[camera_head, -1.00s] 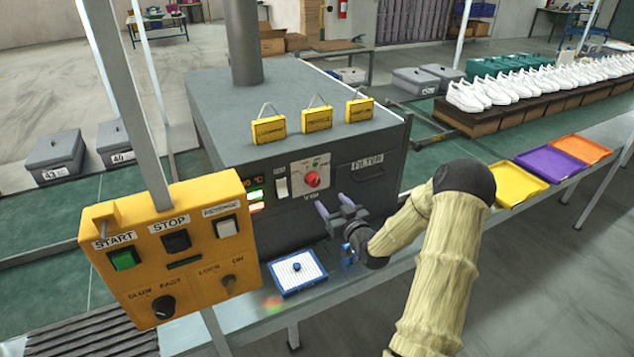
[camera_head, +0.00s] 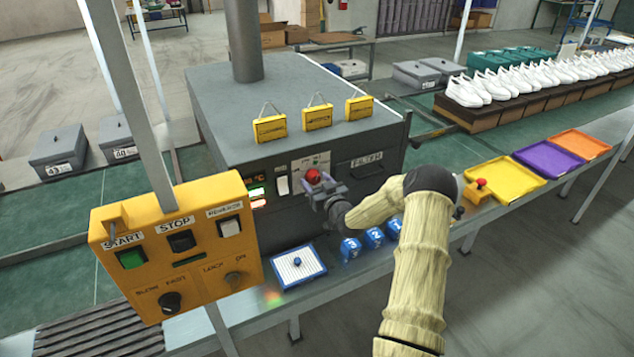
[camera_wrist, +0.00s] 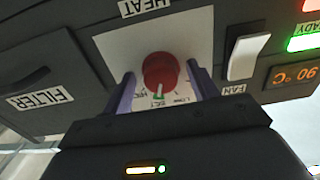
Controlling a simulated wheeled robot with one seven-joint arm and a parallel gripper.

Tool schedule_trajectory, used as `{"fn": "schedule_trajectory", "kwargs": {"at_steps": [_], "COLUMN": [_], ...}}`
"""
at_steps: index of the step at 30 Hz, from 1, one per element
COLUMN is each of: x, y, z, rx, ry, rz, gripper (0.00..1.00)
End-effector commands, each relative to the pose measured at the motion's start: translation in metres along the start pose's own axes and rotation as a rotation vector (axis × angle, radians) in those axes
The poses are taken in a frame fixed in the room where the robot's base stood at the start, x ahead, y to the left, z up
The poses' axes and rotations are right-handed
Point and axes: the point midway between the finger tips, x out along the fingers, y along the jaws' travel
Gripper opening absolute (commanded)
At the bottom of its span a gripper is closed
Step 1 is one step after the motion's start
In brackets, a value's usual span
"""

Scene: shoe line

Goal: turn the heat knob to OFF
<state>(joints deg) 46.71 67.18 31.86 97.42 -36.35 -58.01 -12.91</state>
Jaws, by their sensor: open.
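The heat knob (camera_head: 313,176) is a round red dial on a white plate on the front of the dark grey heater box (camera_head: 290,95). In the wrist view the red knob (camera_wrist: 160,71) sits between the two purple fingers of my gripper (camera_wrist: 163,85), with a gap showing on each side. My gripper (camera_head: 320,186) is open in front of the plate. A white HEAT label (camera_wrist: 150,6) is by the plate. The plate's small lettering near the knob is partly covered and hard to read, so I cannot tell the setting.
A white fan switch (camera_head: 283,185) and a lit display (camera_head: 257,192) are left of the knob; a FILTER drawer (camera_head: 367,175) is right. The yellow button panel (camera_head: 178,250) stands front left. Blue numbered blocks (camera_head: 351,248) and a white tray (camera_head: 297,272) lie on the ledge below.

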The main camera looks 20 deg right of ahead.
Motion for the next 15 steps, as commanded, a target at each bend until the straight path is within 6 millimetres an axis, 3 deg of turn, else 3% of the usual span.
{"fn": "schedule_trajectory", "kwargs": {"at_steps": [2,8,15], "x": [-0.0002,-0.0004,-0.0005], "y": [0.0001,0.0002,0.0004], "z": [0.0,0.0001,0.0009], "rx": [0.0,0.0,-0.009], "ry": [0.0,0.0,0.0], "rz": [0.0,0.0,0.0], "gripper": [0.55,0.16,0.15]}}
